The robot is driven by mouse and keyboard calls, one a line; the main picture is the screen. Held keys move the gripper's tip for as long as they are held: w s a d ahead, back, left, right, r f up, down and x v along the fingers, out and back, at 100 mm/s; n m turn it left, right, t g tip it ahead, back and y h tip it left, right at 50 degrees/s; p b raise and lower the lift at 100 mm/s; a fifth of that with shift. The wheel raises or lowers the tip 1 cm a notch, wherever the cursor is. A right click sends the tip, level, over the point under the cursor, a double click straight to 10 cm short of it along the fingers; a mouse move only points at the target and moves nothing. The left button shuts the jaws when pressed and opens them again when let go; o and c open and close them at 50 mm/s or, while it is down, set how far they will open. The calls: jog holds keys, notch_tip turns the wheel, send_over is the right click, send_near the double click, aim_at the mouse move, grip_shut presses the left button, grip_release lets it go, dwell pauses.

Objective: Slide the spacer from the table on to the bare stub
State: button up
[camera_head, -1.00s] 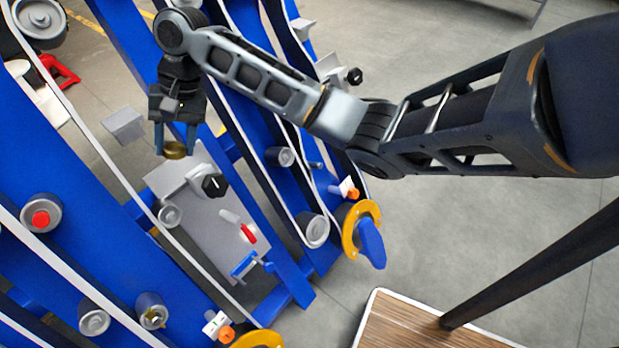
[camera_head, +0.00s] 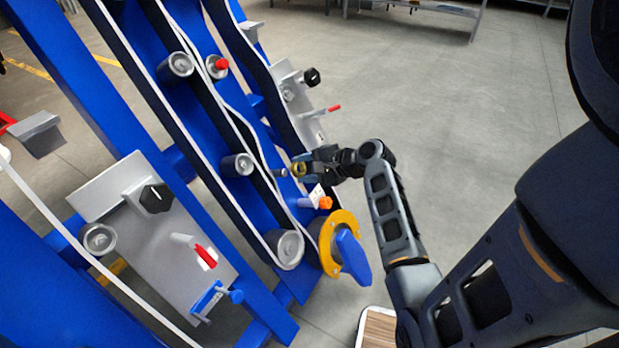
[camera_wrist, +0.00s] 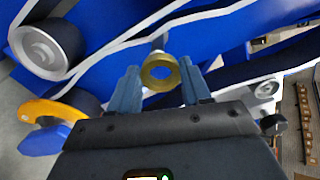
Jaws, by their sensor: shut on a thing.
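The spacer is a brass-coloured ring (camera_head: 299,169), and my gripper (camera_head: 305,166) is shut on it. In the wrist view the spacer (camera_wrist: 160,86) sits between the two blue-grey fingertips of my gripper (camera_wrist: 160,80), with blue showing through its hole. The bare stub (camera_head: 281,173) is a short grey pin on the blue frame, just left of the spacer in the head view. In the wrist view the stub (camera_wrist: 158,43) shows just above the ring, partly hidden by it. The spacer looks close to the stub's end; I cannot tell whether they touch.
A grey roller (camera_head: 237,164) and a larger roller (camera_head: 285,248) carry the belt near the stub. An orange-tipped part (camera_head: 322,202) and a yellow ring with a blue paddle (camera_head: 349,252) lie just below my gripper. The wooden table (camera_head: 377,328) is at the bottom. Open floor lies right.

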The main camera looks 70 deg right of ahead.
jog(key=shift+s+d+f+h, duration=0.3)
jog(key=shift+s+f, duration=0.1)
jog(key=shift+s, duration=0.25)
jog(key=shift+a+r, duration=0.1)
jog(key=x, duration=0.3)
jog(key=shift+w+a, duration=0.1)
jog(key=shift+w, duration=0.15)
jog(key=shift+w+f+b, duration=0.3)
jog(key=shift+w+f, duration=0.25)
jog(key=shift+w, duration=0.15)
jog(key=shift+p, duration=0.55)
